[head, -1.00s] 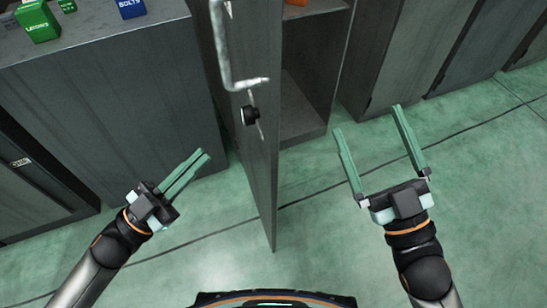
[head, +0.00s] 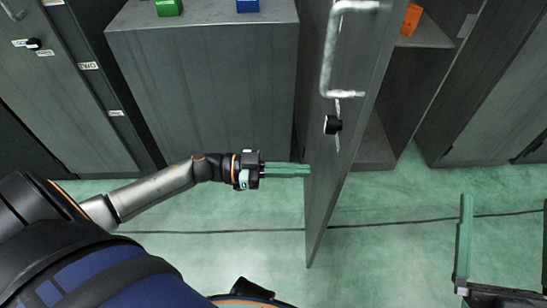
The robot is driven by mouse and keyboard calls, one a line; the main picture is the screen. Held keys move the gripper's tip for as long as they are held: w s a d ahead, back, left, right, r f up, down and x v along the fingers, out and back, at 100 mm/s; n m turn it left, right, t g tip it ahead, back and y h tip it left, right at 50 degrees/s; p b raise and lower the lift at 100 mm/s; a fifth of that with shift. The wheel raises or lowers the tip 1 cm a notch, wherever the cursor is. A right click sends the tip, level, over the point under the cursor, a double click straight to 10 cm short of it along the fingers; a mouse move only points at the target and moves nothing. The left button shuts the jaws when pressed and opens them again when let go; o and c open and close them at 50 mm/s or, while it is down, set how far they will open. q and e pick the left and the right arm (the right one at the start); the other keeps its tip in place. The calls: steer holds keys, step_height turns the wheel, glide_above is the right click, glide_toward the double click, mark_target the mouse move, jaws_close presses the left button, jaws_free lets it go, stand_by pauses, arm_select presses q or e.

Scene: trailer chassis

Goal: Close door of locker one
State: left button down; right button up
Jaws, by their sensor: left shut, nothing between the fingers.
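The grey locker door (head: 345,110) stands swung open in the middle of the head view, seen nearly edge-on. It has a metal handle (head: 327,55) and a black round knob (head: 333,125). The open locker interior (head: 405,85) shows to the right behind it, with an orange box (head: 411,19) on a shelf. My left gripper (head: 306,170) is shut and empty, its fingertips at the left face of the door; I cannot tell whether they touch. My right gripper (head: 505,225) is open and empty at the lower right, partly cut off by the frame edge.
A low grey cabinet (head: 200,90) stands left of the door, with a green box (head: 169,7) and a blue box (head: 247,5) on top. A locker labelled TWO (head: 88,66) is at far left. Green floor (head: 390,240) is clear in front.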

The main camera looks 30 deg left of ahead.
mark_target(333, 171)
arm_select(q)
steer(key=shift+b+x, duration=0.3)
steer(key=shift+x, duration=2.05)
arm_select(e)
steer(key=shift+s+a+r+n+y, duration=0.15)
steer(key=shift+s+r+n+y, duration=0.6)
steer(key=shift+r+y, duration=0.25)
steer(key=shift+s+a+r+n+y, duration=0.1)
steer(key=shift+s+r+n+y, duration=0.65)
steer(key=shift+r+y, duration=0.2)
